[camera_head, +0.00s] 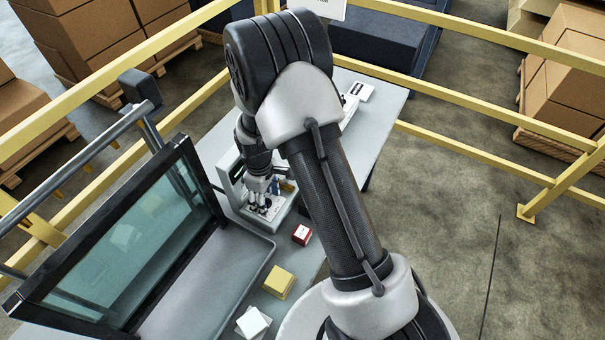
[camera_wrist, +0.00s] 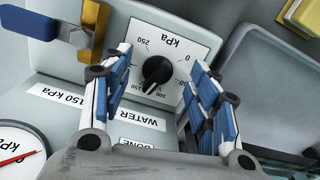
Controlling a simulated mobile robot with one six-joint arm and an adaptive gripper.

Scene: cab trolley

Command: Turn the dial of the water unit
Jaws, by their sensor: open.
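The water unit (camera_head: 232,186) stands on the table, partly hidden by my arm in the head view. In the wrist view its dial (camera_wrist: 157,69) is a black knob on a white kPa scale plate (camera_wrist: 187,42), which appears upside down. A pale pointer mark on the knob points toward the plate's lower edge, near 100 to 150. My gripper (camera_wrist: 158,58) is open, with one blue-padded finger on each side of the knob and visible gaps between. It also shows low over the unit in the head view (camera_head: 263,200). Labels read "150 kPa" (camera_wrist: 68,97), "WATER" (camera_wrist: 141,120) and "DONE" (camera_wrist: 137,144).
A gauge with a red needle (camera_wrist: 18,152) and a blue-handled brass valve (camera_wrist: 80,38) flank the dial. Yellow rails (camera_head: 470,98) surround the table.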

